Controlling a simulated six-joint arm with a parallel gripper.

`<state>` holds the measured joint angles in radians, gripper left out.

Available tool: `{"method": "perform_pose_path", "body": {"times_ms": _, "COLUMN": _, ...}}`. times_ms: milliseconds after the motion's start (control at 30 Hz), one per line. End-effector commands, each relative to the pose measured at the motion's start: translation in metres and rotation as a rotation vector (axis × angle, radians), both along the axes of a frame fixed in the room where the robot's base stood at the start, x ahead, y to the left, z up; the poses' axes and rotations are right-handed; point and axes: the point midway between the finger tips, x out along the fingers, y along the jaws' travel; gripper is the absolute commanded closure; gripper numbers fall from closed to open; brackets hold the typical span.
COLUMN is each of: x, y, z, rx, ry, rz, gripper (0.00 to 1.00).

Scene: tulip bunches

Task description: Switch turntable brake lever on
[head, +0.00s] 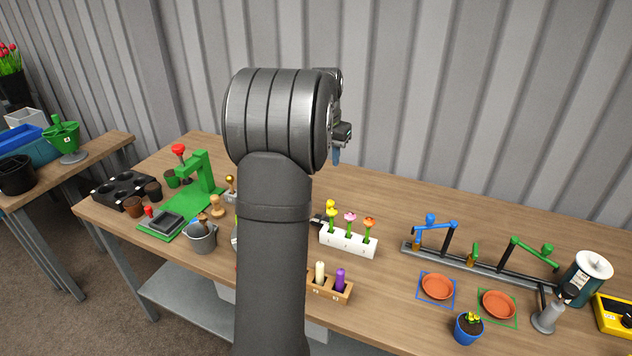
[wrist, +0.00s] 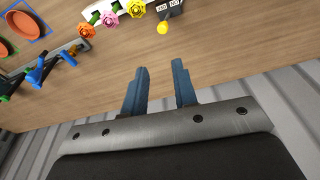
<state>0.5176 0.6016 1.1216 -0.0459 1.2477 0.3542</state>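My gripper (wrist: 159,88) is open and empty, its two blue fingers apart above bare table in the wrist view. In the head view the gripper (head: 337,155) is mostly hidden by my arm. A small black box (wrist: 174,6) with white labels and a yellow ball knob (wrist: 162,28) stands ahead of the fingers, apart from them. It may be the brake lever, but I cannot tell its setting. The box (head: 317,221) is partly hidden behind my arm in the head view. I cannot make out a turntable.
A white block (head: 347,241) with yellow, pink and orange flowers stands beside the black box. A rail (head: 480,267) with blue and green arms lies to the right. A wooden holder (head: 330,288) is in front. Bare table lies behind the flowers.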

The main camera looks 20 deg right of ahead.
Motion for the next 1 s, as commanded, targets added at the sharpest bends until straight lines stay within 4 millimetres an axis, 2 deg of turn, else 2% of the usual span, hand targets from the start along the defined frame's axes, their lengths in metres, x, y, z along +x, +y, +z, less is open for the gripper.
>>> {"method": "perform_pose_path", "body": {"times_ms": 33, "x": -0.004, "y": -0.006, "z": -0.007, "rx": 0.031, "ry": -0.006, "rz": -0.06, "gripper": 0.84}}
{"method": "perform_pose_path", "body": {"times_ms": 100, "x": -0.01, "y": -0.013, "z": -0.019, "rx": 0.093, "ry": -0.021, "rz": -0.178, "gripper": 0.98}}
{"method": "perform_pose_path", "body": {"times_ms": 133, "x": -0.013, "y": -0.018, "z": -0.025, "rx": 0.124, "ry": -0.028, "rz": -0.24, "gripper": 1.0}}
{"method": "perform_pose_path", "body": {"times_ms": 400, "x": -0.043, "y": -0.055, "z": -0.075, "rx": 0.459, "ry": -0.066, "rz": -0.896, "gripper": 1.0}}
{"method": "perform_pose_path", "body": {"times_ms": 600, "x": -0.063, "y": -0.08, "z": -0.099, "rx": 0.682, "ry": -0.055, "rz": -1.331, "gripper": 1.0}}
{"method": "perform_pose_path", "body": {"times_ms": 800, "x": -0.074, "y": -0.095, "z": -0.11, "rx": 0.815, "ry": -0.034, "rz": -1.581, "gripper": 1.0}}
{"method": "perform_pose_path", "body": {"times_ms": 1000, "x": -0.076, "y": -0.099, "z": -0.113, "rx": 0.85, "ry": -0.025, "rz": -1.645, "gripper": 1.0}}
